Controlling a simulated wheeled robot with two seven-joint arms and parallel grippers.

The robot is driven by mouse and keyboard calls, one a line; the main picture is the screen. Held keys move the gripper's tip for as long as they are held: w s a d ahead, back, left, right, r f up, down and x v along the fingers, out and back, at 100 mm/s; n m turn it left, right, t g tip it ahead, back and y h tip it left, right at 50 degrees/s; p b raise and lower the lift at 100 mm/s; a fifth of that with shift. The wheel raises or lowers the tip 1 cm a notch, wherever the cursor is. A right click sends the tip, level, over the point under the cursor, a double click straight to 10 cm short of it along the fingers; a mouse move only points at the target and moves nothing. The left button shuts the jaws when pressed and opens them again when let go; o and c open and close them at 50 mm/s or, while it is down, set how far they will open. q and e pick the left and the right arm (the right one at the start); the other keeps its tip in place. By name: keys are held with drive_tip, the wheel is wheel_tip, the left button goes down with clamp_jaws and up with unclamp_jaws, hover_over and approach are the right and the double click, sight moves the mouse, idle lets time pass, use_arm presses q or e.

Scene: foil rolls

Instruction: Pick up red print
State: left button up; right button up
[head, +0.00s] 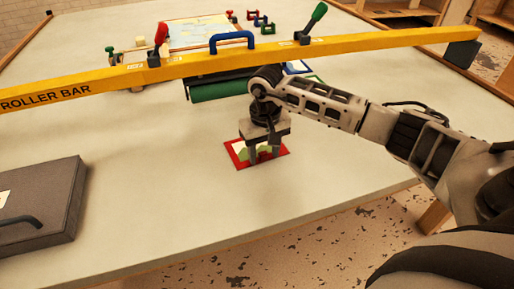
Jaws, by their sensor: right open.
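The red print (237,157) is a small flat sheet with a red border and a white and green middle. It lies on the pale table near the front, in the middle of the head view. My right gripper (264,158) is directly over it, pointing down, with its two fingers apart. The fingertips are at or very close to the print; I cannot tell whether they touch it. The gripper hides part of the print's middle and far edge. My left gripper is not in view.
A yellow roller bar (190,67) with red, blue and green handles spans the table behind the gripper. A green roller (222,90) lies beneath it. A grey case (45,205) sits at the left front. The table between case and print is clear.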

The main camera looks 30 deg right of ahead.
clamp_jaws()
drive_tip(key=shift+r, duration=0.15)
